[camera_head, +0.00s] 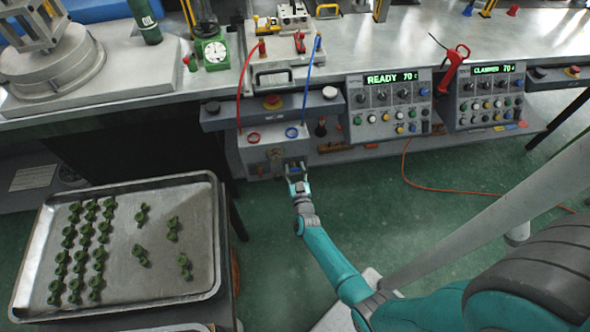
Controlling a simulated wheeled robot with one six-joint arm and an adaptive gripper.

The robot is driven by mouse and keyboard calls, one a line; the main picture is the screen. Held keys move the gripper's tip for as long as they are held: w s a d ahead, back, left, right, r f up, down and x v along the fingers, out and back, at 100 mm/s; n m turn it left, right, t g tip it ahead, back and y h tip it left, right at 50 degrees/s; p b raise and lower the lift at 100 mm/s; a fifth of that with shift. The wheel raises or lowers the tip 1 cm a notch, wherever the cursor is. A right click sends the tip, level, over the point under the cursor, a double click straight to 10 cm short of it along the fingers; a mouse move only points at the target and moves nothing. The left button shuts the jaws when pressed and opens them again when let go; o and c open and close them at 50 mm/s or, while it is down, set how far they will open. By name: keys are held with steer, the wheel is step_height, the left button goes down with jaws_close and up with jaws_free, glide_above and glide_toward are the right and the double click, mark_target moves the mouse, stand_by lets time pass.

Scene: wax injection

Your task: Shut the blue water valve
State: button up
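A grey box (246,156) hangs at the front of the bench, with a red ring (253,138) and a blue ring (291,132) on its top, where a red hose and a blue hose come down. My gripper (294,167) is at the lower right of the box's front. A small blue part (295,170), perhaps the blue water valve handle, shows between the fingers. The fingers are small in view, and I cannot tell whether they are closed on it or only around it. The valve's angle is hidden.
A metal tray (215,230) with several green parts stands at the lower left. Control panels (388,105) reading READY and CLAMPED line the bench front to the right. An orange cable (405,165) lies on the green floor, which is otherwise mostly clear at centre right.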

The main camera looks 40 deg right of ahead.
steer(key=shift+o, duration=1.3)
steer(key=shift+s, duration=0.1)
steer(key=v, duration=1.2)
steer(key=s+a+r+n+t+y, duration=0.1)
steer(key=s+a+r+y, duration=0.1)
steer(key=s+a+r, duration=0.3)
steer(key=s+a+r+n+y, duration=0.2)
steer(key=s+a, duration=0.1)
steer(key=s, duration=0.4)
steer(key=s+a+r+n+t+y, duration=0.1)
steer(key=s+a+r+y, duration=0.1)
steer(key=s+a+r, duration=0.3)
steer(key=s+a+r+n+g+y, duration=0.1)
steer(key=s+a+r+y, duration=0.1)
steer(key=s+r, duration=0.4)
steer(key=s+a+r+n+g+y, duration=0.1)
steer(key=s+a+r+y, duration=0.1)
steer(key=s+r, duration=0.5)
step_height(320, 180, up, 4)
steer(key=shift+r+n, duration=0.1)
steer(key=shift+n, duration=0.2)
